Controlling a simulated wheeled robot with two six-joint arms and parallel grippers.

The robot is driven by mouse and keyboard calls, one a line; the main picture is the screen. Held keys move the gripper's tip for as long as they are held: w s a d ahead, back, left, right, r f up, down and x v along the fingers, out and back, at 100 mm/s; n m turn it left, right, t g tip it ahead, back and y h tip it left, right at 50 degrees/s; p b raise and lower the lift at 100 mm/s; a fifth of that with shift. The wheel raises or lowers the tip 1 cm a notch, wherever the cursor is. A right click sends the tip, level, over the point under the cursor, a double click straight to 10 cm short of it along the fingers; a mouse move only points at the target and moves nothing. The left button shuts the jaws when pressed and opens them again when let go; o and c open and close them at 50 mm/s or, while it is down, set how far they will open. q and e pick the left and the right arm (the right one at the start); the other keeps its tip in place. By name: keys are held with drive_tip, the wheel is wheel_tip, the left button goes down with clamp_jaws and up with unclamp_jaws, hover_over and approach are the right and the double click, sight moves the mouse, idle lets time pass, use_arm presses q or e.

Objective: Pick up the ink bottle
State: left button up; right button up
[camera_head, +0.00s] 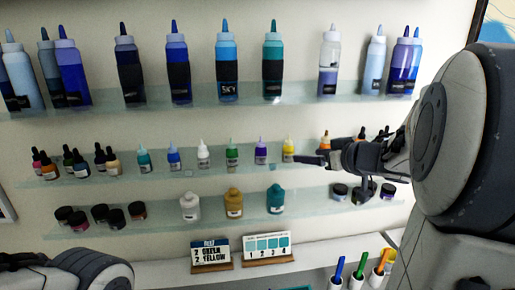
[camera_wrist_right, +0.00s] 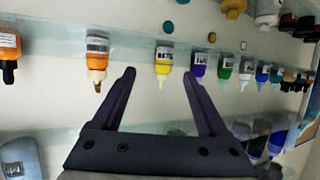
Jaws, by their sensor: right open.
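Several small ink bottles stand in a row on the middle glass shelf: teal (camera_head: 144,160), blue (camera_head: 174,156), white (camera_head: 204,155), green (camera_head: 232,153), purple (camera_head: 261,151) and yellow (camera_head: 288,149). The task does not say which one. My right gripper (camera_head: 318,160) is open and empty at the shelf, just right of the yellow bottle. In the right wrist view, which is upside down, the yellow bottle (camera_wrist_right: 163,62) appears between the open fingertips (camera_wrist_right: 160,74), beyond them. An orange bottle (camera_wrist_right: 97,55) and the purple bottle (camera_wrist_right: 198,63) flank it.
Large squeeze bottles (camera_head: 179,70) line the top shelf. Jars (camera_head: 78,221) and three squat bottles (camera_head: 233,203) stand on the lower shelf. Dark bottles (camera_head: 101,156) stand further left.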

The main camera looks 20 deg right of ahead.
sight(292, 153)
drive_tip(key=x, duration=0.5)
drive_tip(key=shift+a, duration=0.25)
drive_tip(key=x, duration=0.5)
drive_tip(key=shift+w, duration=0.3)
drive_tip(key=shift+a, duration=0.1)
drive_tip(key=shift+r, duration=0.1)
clamp_jaws()
